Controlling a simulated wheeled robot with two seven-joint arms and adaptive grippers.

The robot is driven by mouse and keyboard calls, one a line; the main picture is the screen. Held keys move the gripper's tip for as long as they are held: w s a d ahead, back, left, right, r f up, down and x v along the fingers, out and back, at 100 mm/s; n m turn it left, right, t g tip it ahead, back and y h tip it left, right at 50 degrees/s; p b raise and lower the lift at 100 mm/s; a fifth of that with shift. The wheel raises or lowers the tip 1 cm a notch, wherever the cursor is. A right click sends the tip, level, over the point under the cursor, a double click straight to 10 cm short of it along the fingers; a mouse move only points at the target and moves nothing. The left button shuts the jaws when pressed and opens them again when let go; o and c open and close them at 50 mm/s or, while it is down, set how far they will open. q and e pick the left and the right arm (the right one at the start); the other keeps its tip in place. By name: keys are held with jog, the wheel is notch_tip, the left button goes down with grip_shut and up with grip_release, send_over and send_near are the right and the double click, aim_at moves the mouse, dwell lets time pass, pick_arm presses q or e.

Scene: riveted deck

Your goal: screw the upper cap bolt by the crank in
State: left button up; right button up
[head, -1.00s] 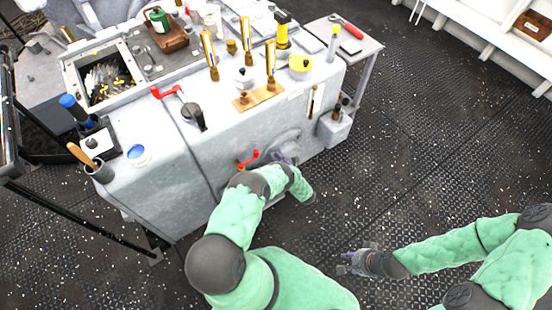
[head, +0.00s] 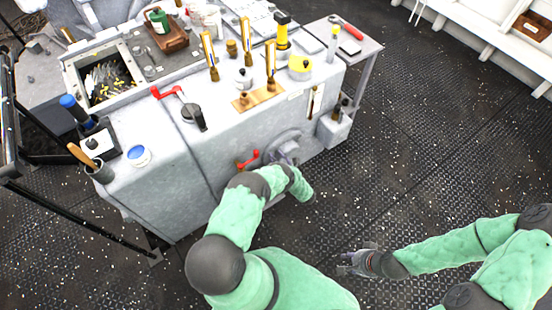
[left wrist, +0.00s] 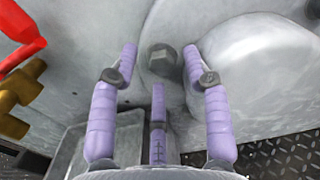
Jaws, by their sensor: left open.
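The cap bolt (left wrist: 161,60) is a grey hex head on the side of the grey machine in the left wrist view. My left gripper (left wrist: 160,62) is open, with its purple fingers on either side of the bolt and apart from it. In the head view my left gripper (head: 285,158) is at the machine's front face, partly hidden by my arm. The red crank (head: 248,160) is just left of it, and its red handle (left wrist: 22,35) also shows in the left wrist view. My right gripper (head: 352,263) is over the floor, away from the machine; its fingers are too small to judge.
The grey machine (head: 165,200) carries several brass-topped levers and a second red crank handle (head: 167,92) on top. A grey box (head: 334,130) is fixed at its right end. A side table (head: 362,50) stands behind. The deck on the right is clear.

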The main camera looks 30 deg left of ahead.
pick_arm(q)
jog(key=v, duration=1.2)
jog(key=shift+a, duration=0.1)
jog(key=w+a+n, duration=0.2)
jog(key=a+n, duration=0.3)
jog(key=n, duration=1)
jog(key=w+a+n, duration=0.2)
jog(key=a+n, duration=0.4)
jog(key=n, duration=0.8)
jog(key=shift+w+a+f+n, duration=0.3)
jog(key=shift+w+n, duration=0.05)
jog(key=shift+n, duration=0.05)
